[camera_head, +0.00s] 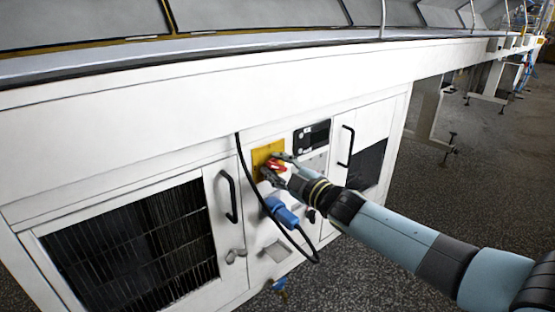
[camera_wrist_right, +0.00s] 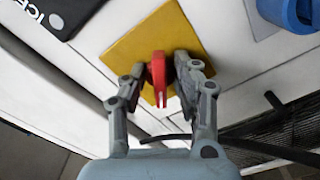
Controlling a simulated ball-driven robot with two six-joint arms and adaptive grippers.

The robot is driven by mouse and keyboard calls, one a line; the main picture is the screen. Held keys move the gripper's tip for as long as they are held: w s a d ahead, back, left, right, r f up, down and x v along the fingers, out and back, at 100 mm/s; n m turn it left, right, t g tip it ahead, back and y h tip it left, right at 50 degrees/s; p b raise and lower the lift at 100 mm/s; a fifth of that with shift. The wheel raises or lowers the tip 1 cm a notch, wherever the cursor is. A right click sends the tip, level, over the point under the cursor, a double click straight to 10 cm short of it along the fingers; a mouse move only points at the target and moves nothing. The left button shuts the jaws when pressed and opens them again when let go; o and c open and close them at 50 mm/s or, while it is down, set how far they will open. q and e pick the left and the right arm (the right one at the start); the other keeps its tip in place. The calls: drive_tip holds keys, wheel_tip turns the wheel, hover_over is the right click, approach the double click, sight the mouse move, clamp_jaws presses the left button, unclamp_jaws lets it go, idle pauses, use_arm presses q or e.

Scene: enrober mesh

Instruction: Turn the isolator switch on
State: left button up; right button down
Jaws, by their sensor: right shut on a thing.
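The isolator switch has a red handle (camera_head: 277,164) on a yellow plate (camera_head: 263,155), set in the white cabinet front. In the right wrist view the red handle (camera_wrist_right: 158,76) stands out from the yellow plate (camera_wrist_right: 150,48). My right gripper (camera_head: 273,166) reaches in from the right, with its fingers at the switch. In the right wrist view my right gripper (camera_wrist_right: 160,82) has its two fingers on either side of the red handle, shut on it. The fingers hide part of the handle's sides. My left gripper is not in view.
A blue plug (camera_head: 282,212) with a black cable hangs just below the switch. A black display (camera_head: 312,136) is at the upper right of the plate. Black door handles (camera_head: 228,196) stick out on both sides. The floor (camera_head: 470,180) at the right is open.

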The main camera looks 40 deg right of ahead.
drive_tip(key=m+p, duration=0.2)
drive_tip(key=m, duration=0.2)
drive_tip(key=shift+m, duration=0.4)
drive_tip(key=m+p, duration=0.1)
drive_tip(key=m, duration=0.1)
drive_tip(key=shift+m+p, duration=0.3)
drive_tip(key=shift+m, duration=0.4)
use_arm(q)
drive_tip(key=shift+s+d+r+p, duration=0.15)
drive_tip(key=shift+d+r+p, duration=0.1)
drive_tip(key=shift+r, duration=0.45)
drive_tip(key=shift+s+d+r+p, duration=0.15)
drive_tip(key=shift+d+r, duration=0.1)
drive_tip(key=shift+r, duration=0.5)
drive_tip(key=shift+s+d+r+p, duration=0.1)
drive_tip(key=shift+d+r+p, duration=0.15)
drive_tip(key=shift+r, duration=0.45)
use_arm(e)
drive_tip(key=shift+f+m, duration=0.1)
drive_tip(key=shift+m, duration=1.4)
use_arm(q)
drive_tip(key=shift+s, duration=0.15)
use_arm(e)
drive_tip(key=c, duration=1.4)
unclamp_jaws()
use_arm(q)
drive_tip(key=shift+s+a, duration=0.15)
use_arm(e)
drive_tip(key=shift+o, duration=0.2)
drive_tip(key=shift+s, duration=0.1)
